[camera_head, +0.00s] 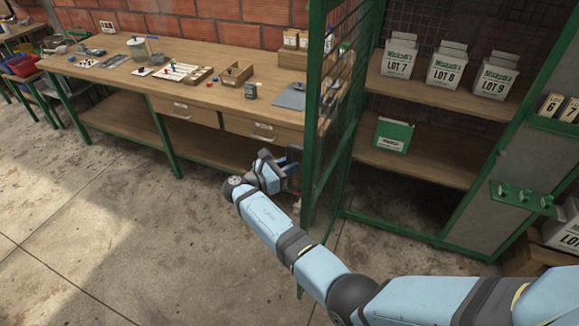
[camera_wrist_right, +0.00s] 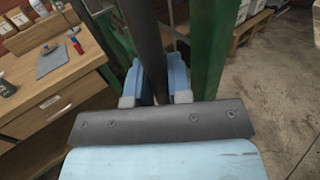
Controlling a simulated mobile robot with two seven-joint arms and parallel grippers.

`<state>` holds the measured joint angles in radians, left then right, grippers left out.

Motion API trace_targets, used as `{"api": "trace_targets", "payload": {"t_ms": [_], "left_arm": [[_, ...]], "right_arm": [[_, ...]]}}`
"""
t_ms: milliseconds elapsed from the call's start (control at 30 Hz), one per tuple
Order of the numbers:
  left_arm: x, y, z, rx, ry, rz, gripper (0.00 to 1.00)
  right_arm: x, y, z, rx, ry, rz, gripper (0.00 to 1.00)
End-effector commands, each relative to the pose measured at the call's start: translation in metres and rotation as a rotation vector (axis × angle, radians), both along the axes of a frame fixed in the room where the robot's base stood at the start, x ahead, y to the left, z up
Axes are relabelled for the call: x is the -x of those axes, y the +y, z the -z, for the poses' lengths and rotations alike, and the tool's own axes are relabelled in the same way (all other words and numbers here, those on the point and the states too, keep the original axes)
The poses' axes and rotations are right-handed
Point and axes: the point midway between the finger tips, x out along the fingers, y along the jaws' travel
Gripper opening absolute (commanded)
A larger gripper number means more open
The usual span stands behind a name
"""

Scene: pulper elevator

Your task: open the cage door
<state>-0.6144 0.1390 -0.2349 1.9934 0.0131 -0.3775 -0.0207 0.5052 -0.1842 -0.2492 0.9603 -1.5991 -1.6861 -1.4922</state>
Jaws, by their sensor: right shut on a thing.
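The cage door (camera_head: 317,130) is a green frame with dark wire mesh, seen nearly edge-on in the head view. It stands swung out from the cage, and the shelves behind it show through the opening. My right gripper (camera_head: 290,163) is at the outer side of the door, at about mid-height. In the right wrist view its blue fingers (camera_wrist_right: 158,78) are shut on a dark upright bar (camera_wrist_right: 147,45), the door's handle, beside the green door frame (camera_wrist_right: 212,45). The fingertips are partly hidden in the head view. My left gripper is not in view.
The cage shelves (camera_head: 455,93) hold white lot bags (camera_head: 447,66) and a green box (camera_head: 393,135). A wooden workbench (camera_head: 200,65) with drawers and tools stands left of the door, close to my right gripper. The concrete floor (camera_head: 130,240) in front is clear.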

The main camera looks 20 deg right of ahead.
Motion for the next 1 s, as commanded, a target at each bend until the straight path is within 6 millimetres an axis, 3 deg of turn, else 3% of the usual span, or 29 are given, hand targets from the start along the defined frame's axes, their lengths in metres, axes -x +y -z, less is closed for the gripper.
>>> {"api": "trace_targets", "payload": {"t_ms": [667, 700, 767, 1000], "left_arm": [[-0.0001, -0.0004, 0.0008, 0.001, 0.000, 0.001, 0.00], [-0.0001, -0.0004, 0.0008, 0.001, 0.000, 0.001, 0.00], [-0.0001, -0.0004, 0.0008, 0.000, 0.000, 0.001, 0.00], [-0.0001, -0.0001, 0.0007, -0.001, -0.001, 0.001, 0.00]], "right_arm": [[0.0019, 0.0021, 0.0033, -0.003, 0.006, 0.011, 0.00], [0.0020, 0.0021, 0.0034, -0.003, 0.006, 0.011, 0.26], [0.0019, 0.0021, 0.0033, -0.003, 0.006, 0.011, 0.40], [0.0012, 0.0012, 0.0019, -0.001, 0.003, 0.011, 0.43]]}}
